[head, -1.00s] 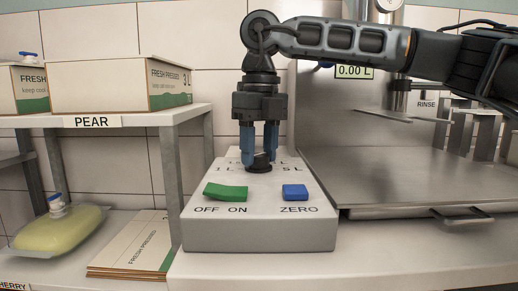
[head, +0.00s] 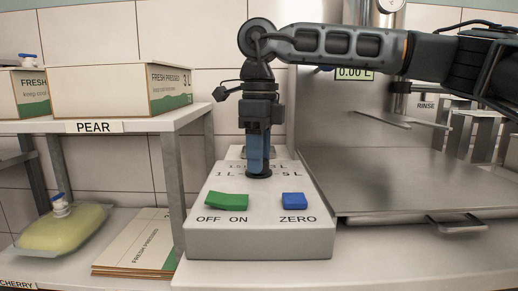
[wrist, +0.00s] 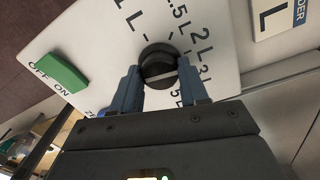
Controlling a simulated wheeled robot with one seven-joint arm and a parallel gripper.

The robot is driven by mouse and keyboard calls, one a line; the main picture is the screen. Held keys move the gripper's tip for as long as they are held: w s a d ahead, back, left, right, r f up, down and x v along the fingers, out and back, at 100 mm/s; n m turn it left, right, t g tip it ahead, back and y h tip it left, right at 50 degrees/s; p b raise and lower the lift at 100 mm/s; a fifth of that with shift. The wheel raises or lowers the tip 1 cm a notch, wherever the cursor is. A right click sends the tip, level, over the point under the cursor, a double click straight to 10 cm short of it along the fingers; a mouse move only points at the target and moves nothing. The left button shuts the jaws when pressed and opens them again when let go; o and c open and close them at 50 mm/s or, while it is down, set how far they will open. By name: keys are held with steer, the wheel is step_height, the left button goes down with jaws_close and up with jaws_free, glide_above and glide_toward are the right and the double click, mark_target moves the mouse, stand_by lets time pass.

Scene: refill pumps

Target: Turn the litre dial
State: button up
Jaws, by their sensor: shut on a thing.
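The litre dial (head: 258,175) is a round black knob on the sloped top of a light grey control box (head: 260,243). Litre marks such as 1 L and 5 L are printed around it. My gripper (head: 258,168) points down from above, and its blue fingers are shut on the dial. In the wrist view the dial (wrist: 158,60) sits between the two fingertips (wrist: 158,76), with a light bar across its top. I cannot tell which mark it points to. The fingers hide some of the marks.
A green OFF/ON switch (head: 226,201) and a blue ZERO button (head: 293,201) sit in front of the dial. A display (head: 355,73) reads 0.00 L. A steel tray (head: 420,190) is on the right; a shelf with boxes (head: 110,85) is on the left.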

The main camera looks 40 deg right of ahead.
steer(key=n+p, duration=0.1)
steer(key=n, duration=0.3)
steer(key=shift+r+n, duration=0.1)
steer(key=shift+n, duration=0.2)
steer(key=n+p, duration=0.1)
steer(key=n, duration=0.4)
steer(key=shift+a, duration=0.1)
steer(key=n+p, duration=0.1)
steer(key=n, duration=0.4)
steer(key=shift+n+h+p, duration=0.3)
steer(key=shift+n+p, duration=0.1)
steer(key=shift+n, duration=1.9)
steer(key=o, duration=1.1)
steer(key=shift+c, duration=0.2)
step_height(320, 180, up, 8)
steer(key=shift+w+a+f+p, duration=0.1)
steer(key=shift+w+f+p, duration=0.1)
steer(key=shift+p, duration=0.35)
